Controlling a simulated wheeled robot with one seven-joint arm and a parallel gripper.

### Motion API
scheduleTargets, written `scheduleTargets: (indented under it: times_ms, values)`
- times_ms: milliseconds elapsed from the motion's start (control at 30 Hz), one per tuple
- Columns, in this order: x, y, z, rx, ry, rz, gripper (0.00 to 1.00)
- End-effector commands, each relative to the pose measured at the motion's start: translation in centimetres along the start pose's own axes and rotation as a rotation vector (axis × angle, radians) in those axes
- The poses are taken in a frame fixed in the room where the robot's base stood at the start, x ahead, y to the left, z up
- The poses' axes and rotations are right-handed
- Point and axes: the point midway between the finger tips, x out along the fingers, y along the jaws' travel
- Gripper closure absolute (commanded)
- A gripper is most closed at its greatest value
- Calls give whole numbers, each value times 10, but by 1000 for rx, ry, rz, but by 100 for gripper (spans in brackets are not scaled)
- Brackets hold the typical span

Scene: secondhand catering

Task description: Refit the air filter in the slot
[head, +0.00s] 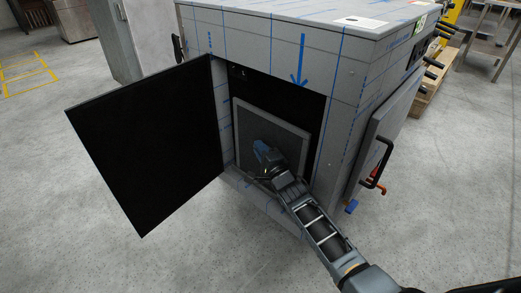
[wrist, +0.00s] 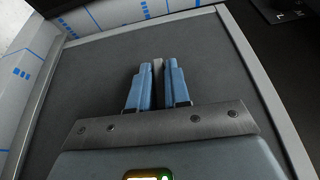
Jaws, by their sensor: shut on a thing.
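The air filter (head: 287,133) is a square dark-grey panel with a light-grey frame. It stands upright, leaning slightly, in the opening of the large machine, just in front of the dark interior. My gripper (head: 263,152) is at the middle of the filter's face. In the wrist view the filter (wrist: 80,95) fills most of the picture, and my gripper (wrist: 157,75) has its blue fingers close together on a thin grey tab on the face. The slot (head: 300,100) is the dark opening behind the filter. Its inner edges and the filter's lower edge are partly hidden.
A black door panel (head: 150,145) stands swung open on the left of the opening. The grey machine (head: 270,50) has blue markings. A side panel with a black handle (head: 375,172) is at right. The concrete floor (head: 80,220) in front is clear.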

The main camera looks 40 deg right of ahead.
Motion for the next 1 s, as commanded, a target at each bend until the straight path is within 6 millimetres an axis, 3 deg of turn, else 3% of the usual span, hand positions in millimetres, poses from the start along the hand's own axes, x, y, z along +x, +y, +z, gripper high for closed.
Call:
scheduleTargets:
  times_ms: [300,333,633,1000]
  values:
    - [0,0,0,-1,0,-1,100]
    - [0,0,0,-1,0,-1,81]
    - [0,0,0,-1,0,-1,53]
    - [-6,-1,-1,-1,2,3,53]
